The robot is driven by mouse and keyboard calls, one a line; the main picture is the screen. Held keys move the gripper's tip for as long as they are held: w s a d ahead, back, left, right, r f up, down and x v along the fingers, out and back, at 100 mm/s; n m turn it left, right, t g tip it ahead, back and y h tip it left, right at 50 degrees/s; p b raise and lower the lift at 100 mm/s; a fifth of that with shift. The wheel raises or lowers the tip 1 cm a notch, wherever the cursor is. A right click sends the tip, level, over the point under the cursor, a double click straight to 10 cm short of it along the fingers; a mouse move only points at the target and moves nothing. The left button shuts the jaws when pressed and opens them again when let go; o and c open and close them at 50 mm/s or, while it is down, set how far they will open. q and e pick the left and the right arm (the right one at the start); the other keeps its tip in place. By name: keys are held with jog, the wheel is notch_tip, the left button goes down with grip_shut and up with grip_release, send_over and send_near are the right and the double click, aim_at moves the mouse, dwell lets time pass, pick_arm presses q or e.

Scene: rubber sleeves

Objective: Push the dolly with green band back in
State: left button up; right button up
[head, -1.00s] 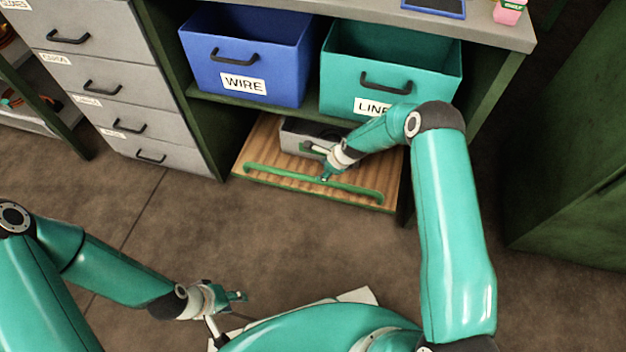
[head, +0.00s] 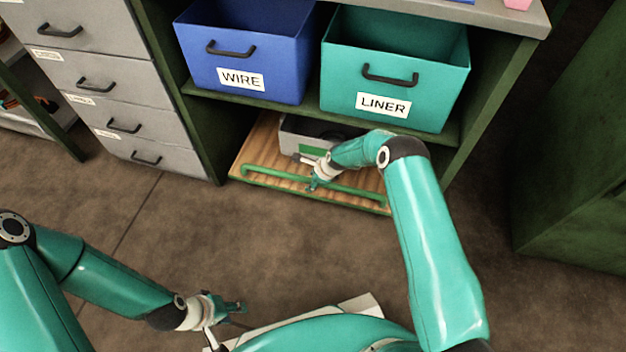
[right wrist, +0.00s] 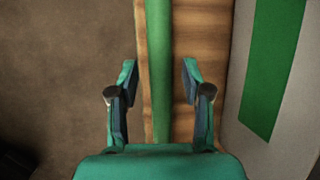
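The dolly is a wooden board (head: 262,150) partly out of the shelf's lowest bay, with a green handle bar (head: 268,174) along its front edge. A grey box with a green band (head: 311,152) stands on it, partly behind my right arm. My right gripper (head: 313,187) is at the middle of the bar. In the right wrist view, its open fingers (right wrist: 158,85) lie either side of the green bar (right wrist: 158,45), with gaps on both sides. My left gripper (head: 238,306) is low over the floor, away from the dolly; its finger opening is unclear.
A blue WIRE bin (head: 242,55) and a teal LINER bin (head: 395,75) sit on the shelf above the dolly. Grey drawers (head: 85,75) stand at left and a green cabinet (head: 575,170) at right. The floor (head: 200,235) before the dolly is clear.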

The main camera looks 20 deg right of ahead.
grip_shut()
jog(key=shift+w+d+f+b, duration=0.15)
jog(key=shift+w+d+b, duration=0.05)
jog(key=shift+b, duration=0.3)
jog(key=w+d+b, duration=0.1)
jog(key=b, duration=0.1)
jog(key=w+d+b, duration=0.1)
jog(key=w+b, duration=0.1)
jog(key=shift+w+d+f+b, duration=0.1)
jog(key=shift+w+f+b, duration=0.05)
jog(key=shift+b, duration=0.15)
jog(key=shift+w+d+r, duration=0.1)
jog(key=shift+r, duration=0.1)
jog(key=shift+w+d+r, duration=0.1)
jog(key=shift+r, duration=0.1)
